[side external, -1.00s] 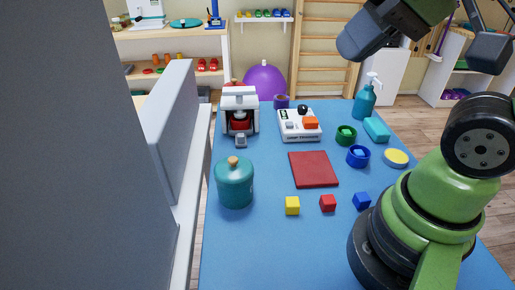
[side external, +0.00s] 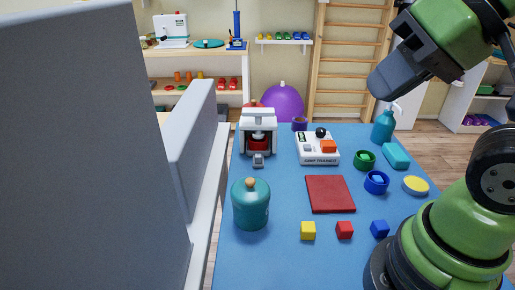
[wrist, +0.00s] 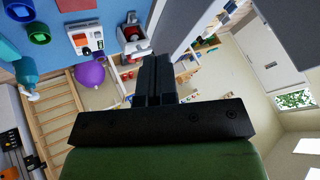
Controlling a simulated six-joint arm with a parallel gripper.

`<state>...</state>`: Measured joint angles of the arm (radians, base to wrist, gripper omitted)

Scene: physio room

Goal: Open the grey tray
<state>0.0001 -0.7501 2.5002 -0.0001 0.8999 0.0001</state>
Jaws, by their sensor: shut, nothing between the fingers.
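No part is plainly marked as the grey tray. A white and grey device (side external: 258,122) stands at the back left of the blue table, with a dark red piece inside. A small grey block (side external: 258,160) sticks out low at its front; I cannot tell whether this is the tray. The device also shows in the wrist view (wrist: 134,33). My gripper (side external: 384,86) is raised at the upper right, well apart from the device and touching nothing. In the wrist view its black fingers (wrist: 155,70) are together and empty.
Large grey panels (side external: 85,150) fill the left foreground. A teal jar (side external: 250,206) stands in front of the device, and a grip trainer (side external: 318,150) sits to its right. A red mat (side external: 330,194), small cubes and rings lie farther right. Bare blue table lies between jar and mat.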

